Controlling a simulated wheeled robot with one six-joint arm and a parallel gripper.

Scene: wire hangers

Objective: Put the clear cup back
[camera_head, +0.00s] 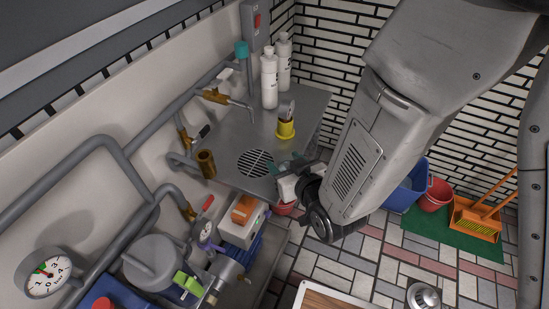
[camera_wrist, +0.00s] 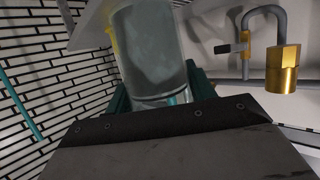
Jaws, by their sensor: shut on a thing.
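The clear cup (camera_wrist: 150,45) shows in the wrist view as a see-through grey cylinder, slightly tilted in the picture. It stands between the dark green fingers of my gripper (camera_wrist: 160,92), which is shut on it. In the head view, my gripper (camera_head: 291,172) is at the right front edge of the metal counter (camera_head: 228,140), near the round drain grate (camera_head: 256,163). The cup is hard to make out there, partly hidden by my wrist. Its contact with the counter cannot be told.
A yellow holder (camera_head: 286,130) with a grey cylinder stands on the counter. Two white bottles (camera_head: 268,82) stand behind it. Pipes and a brass tap (camera_head: 214,97) line the left wall. A white box with an orange block (camera_head: 243,209) sits below the counter's front.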

